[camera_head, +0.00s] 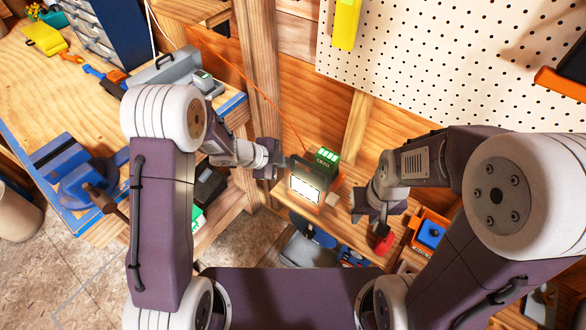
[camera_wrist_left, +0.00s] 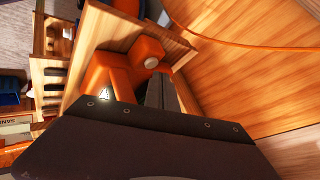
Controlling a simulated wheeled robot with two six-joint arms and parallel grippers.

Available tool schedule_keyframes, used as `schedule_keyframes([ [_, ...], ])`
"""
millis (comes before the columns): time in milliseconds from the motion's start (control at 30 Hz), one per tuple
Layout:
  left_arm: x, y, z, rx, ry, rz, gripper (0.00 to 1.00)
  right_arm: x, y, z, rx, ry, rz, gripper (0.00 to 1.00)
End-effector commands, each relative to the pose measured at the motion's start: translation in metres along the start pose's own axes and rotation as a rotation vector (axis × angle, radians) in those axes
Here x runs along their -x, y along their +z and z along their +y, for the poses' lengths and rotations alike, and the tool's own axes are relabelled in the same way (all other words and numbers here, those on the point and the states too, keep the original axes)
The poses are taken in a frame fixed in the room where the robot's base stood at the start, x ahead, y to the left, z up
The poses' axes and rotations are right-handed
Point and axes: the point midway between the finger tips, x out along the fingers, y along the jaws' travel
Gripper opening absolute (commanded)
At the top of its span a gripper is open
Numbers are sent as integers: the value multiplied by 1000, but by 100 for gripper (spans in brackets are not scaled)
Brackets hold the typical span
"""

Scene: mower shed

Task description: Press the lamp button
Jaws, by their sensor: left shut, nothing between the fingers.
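The work lamp (camera_head: 305,190) stands on a wooden shelf in the head view, with a bright white panel and an orange body. In the left wrist view I take the orange body (camera_wrist_left: 120,75) to be the lamp; a round white button (camera_wrist_left: 151,62) sits on it. My left gripper (camera_head: 284,160) is shut and empty beside the lamp's upper left in the head view. In the left wrist view its fingers (camera_wrist_left: 160,88) point towards the orange body, just below the button; I cannot tell whether they touch. My right gripper (camera_head: 375,217) hangs right of the lamp; its finger gap is unclear.
A green-topped box (camera_head: 326,157) stands right behind the lamp. A red object (camera_head: 384,243) and an orange-and-blue item (camera_head: 430,235) are near my right gripper. A wooden post (camera_head: 258,80) rises behind my left gripper. A workbench (camera_head: 75,100) with tools is at left.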

Motion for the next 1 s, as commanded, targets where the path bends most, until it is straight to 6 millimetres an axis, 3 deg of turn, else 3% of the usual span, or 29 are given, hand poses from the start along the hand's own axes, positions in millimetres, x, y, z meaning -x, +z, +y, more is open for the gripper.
schedule_keyframes([
  [500,42,-30,-30,-1,0,0,0,64,-7,-1,0,0,0,30],
  [1000,41,-30,-30,0,0,0,0,63,-7,-1,0,0,0,30],
])
